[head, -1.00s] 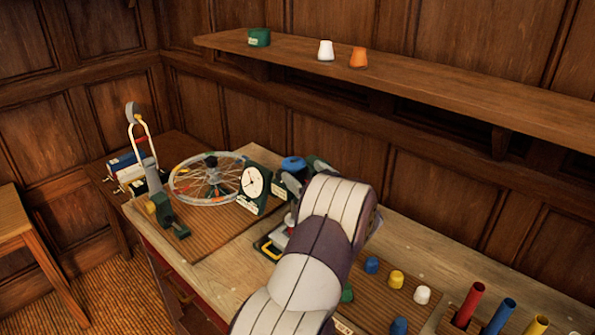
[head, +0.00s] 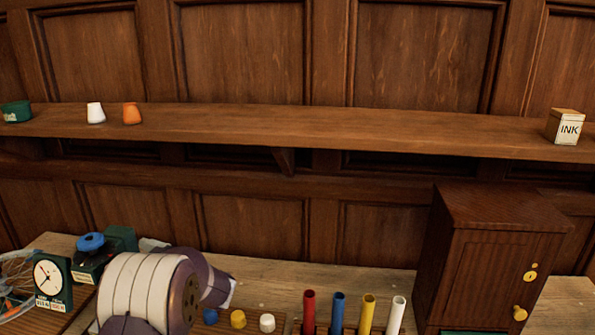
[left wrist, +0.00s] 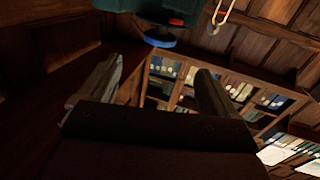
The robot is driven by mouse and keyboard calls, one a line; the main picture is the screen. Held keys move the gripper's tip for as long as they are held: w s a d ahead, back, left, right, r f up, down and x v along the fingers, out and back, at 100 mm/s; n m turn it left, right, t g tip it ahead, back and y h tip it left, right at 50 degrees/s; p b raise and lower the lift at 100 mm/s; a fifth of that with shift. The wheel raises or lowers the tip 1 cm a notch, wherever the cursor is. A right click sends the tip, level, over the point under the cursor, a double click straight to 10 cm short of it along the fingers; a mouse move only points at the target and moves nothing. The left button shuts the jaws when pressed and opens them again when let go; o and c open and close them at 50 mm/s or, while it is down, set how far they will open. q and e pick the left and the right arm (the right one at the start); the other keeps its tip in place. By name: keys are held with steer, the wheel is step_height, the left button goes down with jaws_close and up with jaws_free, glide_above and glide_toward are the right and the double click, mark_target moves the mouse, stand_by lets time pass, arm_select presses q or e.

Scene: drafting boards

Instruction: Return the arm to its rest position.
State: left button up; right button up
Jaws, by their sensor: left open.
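My left arm (head: 145,290) rises from the bottom left of the head view, in front of the bench. Its gripper is hidden behind the arm there. In the left wrist view my left gripper (left wrist: 155,88) shows two fingers wide apart with nothing between them. A dark green device with a blue round top hangs at the top edge of that view, beyond the fingers; the blue top (left wrist: 160,40) is apart from them. My right gripper is in neither view.
A dial clock (head: 48,277) and a blue-topped green device (head: 92,243) stand left of the arm. Coloured caps (head: 238,319), upright tubes (head: 338,310) and a wooden cabinet (head: 495,250) are to its right. A wall shelf (head: 350,130) holds cups and an ink box (head: 567,127).

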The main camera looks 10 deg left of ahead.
arm_select(q)
steer(key=w+d+f+m+t+h, duration=0.5)
steer(key=w+d+f+t+h, duration=0.15)
steer(key=f+h, duration=0.2)
steer(key=s+d+f+m+g+h, duration=0.1)
steer(key=s+d+f+m+h, duration=0.15)
steer(key=d, duration=0.35)
steer(key=s+d+f+m+h, duration=0.1)
steer(key=d+f+m+h, duration=0.1)
steer(key=d+f+h, duration=0.3)
steer(key=s+d+m+g+h, duration=0.1)
steer(key=s+d+m+g, duration=0.2)
steer(key=s, duration=0.6)
steer(key=s+d+r+m+g, duration=0.1)
steer(key=s+d+m+g, duration=0.2)
steer(key=s+d, duration=0.5)
steer(key=shift+s+r+m+g+h, duration=0.35)
steer(key=shift+s+m, duration=0.2)
steer(key=shift+s, duration=0.3)
steer(key=shift+d, duration=0.1)
